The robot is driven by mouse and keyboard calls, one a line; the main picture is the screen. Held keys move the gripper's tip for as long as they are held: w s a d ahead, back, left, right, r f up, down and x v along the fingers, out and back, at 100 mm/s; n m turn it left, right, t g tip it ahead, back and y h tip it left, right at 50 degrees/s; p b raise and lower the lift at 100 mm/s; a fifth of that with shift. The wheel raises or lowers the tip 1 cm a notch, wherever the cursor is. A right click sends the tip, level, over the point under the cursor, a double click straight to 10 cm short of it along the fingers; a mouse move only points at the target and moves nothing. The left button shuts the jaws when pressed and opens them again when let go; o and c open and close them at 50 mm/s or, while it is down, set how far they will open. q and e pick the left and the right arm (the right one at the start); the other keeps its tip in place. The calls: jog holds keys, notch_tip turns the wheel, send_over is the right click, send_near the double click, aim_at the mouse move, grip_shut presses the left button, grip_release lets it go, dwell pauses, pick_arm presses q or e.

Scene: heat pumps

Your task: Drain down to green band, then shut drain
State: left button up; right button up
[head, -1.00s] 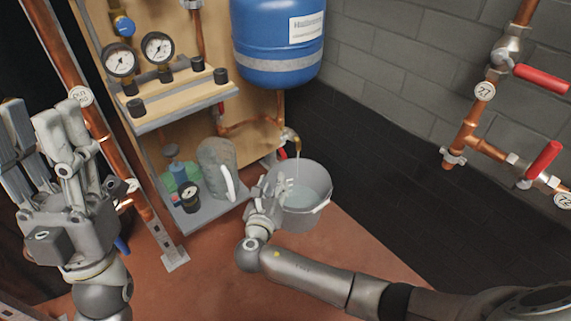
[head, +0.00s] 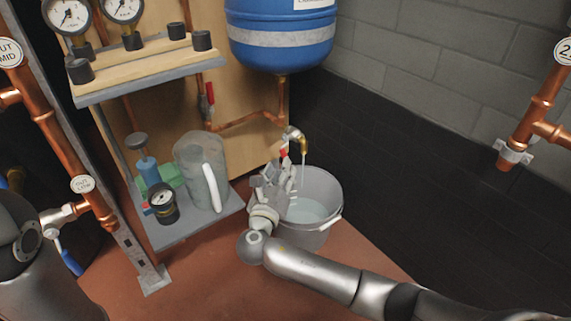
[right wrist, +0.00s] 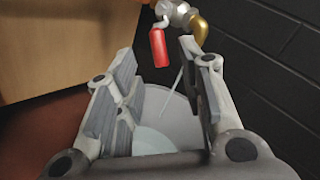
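The drain valve (head: 292,134) sits low on the copper pipe under the blue tank, and a thin stream falls from its brass spout (right wrist: 198,28). Its red lever (right wrist: 160,47) hangs down beside the spout. The grey bucket (head: 325,185) stands below with water in it. My right gripper (head: 268,178) is at the bucket's left rim, just below the valve. In the right wrist view its fingers are apart, with the lever beyond the tips and nothing between them. Two pressure gauges (head: 70,16) (head: 122,8) are on the upper shelf; no green band is readable. My left gripper is out of view.
A grey jug (head: 200,172) and a small dial gauge (head: 162,203) stand on the lower shelf, left of my right gripper. Another red lever (head: 210,94) is on the pipe above. The red floor in front is clear.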

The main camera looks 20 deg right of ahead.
jog(key=b+x, duration=0.2)
jog(key=x, duration=0.1)
jog(key=b+x, duration=0.1)
jog(key=x, duration=0.1)
jog(key=shift+w+d+f, duration=0.1)
jog(key=shift+w+f, duration=0.1)
jog(key=shift+f, duration=0.05)
jog(key=shift+w+d+r, duration=0.2)
jog(key=shift+w+d, duration=0.1)
jog(key=shift+w, duration=0.15)
grip_shut()
